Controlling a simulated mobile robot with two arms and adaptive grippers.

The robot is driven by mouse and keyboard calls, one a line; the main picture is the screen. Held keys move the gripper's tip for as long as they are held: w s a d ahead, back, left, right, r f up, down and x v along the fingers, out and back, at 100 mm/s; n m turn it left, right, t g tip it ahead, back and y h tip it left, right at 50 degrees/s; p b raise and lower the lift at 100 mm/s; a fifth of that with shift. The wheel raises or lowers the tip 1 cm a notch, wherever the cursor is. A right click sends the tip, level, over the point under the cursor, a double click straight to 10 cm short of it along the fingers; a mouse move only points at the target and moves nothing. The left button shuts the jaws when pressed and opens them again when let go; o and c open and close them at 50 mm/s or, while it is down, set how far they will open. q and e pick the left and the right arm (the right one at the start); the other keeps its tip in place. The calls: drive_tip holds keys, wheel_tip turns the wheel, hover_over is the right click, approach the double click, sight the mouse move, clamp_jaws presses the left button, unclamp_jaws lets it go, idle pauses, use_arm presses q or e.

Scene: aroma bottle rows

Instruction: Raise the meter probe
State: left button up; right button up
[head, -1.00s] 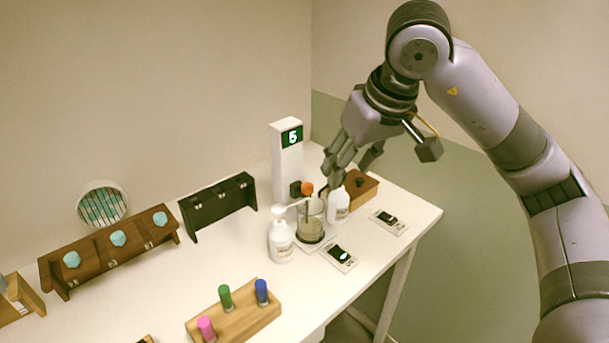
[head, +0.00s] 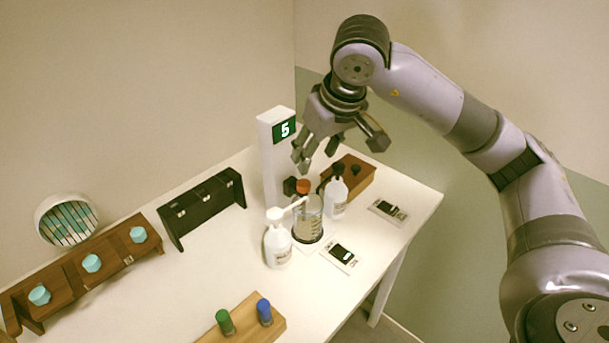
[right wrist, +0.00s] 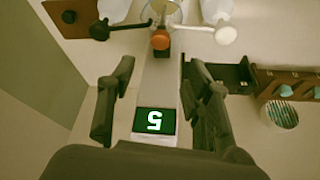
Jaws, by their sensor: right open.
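The meter is a white column (head: 268,160) with a green display reading 5, also seen in the right wrist view (right wrist: 155,121). An orange knob (head: 303,186), which seems to top the probe, is beside the column above the glass beaker (head: 309,227). The knob also shows in the right wrist view (right wrist: 160,40). The probe's lower part is hard to make out. My right gripper (head: 316,160) is open and empty, above the knob and apart from it. In the right wrist view its fingers (right wrist: 158,70) flank the column, with the knob ahead between them. My left gripper is not in view.
White pump bottle (head: 278,243) and dark-topped bottle (head: 335,196) flank the beaker closely. A brown wooden block (head: 357,178) is behind right. Two small flat devices (head: 340,256) lie in front. A dark rack (head: 202,207) and a teal-capped bottle rack (head: 82,278) stand left.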

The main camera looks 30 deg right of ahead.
sight(303, 181)
drive_tip(key=p+x, duration=0.1)
drive_tip(key=x, duration=0.8)
drive_tip(key=shift+w+f+p, duration=0.25)
drive_tip(key=shift+p, duration=0.1)
drive_tip(key=shift+w+f, duration=0.2)
drive_tip(key=shift+f, duration=0.3)
clamp_jaws()
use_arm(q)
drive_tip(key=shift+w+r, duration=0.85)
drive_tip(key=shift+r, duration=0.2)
use_arm(e)
drive_tip(key=shift+r, duration=0.1)
